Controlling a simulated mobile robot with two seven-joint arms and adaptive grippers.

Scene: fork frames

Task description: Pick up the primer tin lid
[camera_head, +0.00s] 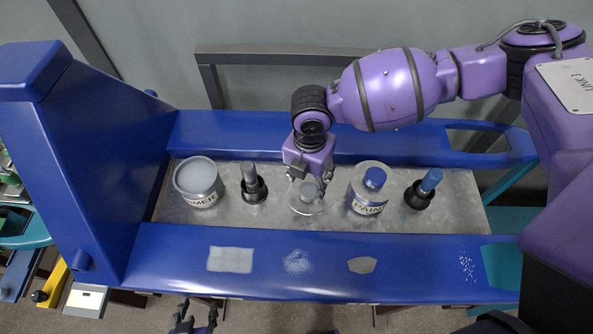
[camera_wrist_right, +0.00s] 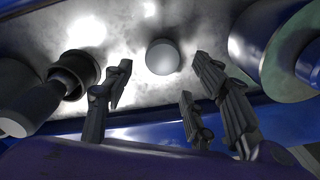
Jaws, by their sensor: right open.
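The primer tin lid (camera_head: 304,208) is a shiny, pale metal disc with a round grey knob, lying on the metal tray. Its knob (camera_wrist_right: 162,57) shows in the right wrist view, while the disc's edge blends into the bright tray there. My right gripper (camera_head: 313,181) is open just above the lid, its fingers (camera_wrist_right: 158,75) spread on either side of the knob, with no clear contact. The primer tin (camera_head: 198,198) stands open at the tray's left, with pale grey inside. My left gripper (camera_head: 198,309) is at the bottom edge, fingers apart and empty.
A dark holder with a grey-topped tool (camera_head: 251,185) stands left of the lid. A paint tin (camera_head: 367,203) with a blue top and a blue-topped tool (camera_head: 428,183) stand right. Blue beams (camera_head: 330,250) border the tray (camera_head: 225,221); a blue post (camera_head: 90,160) rises at left.

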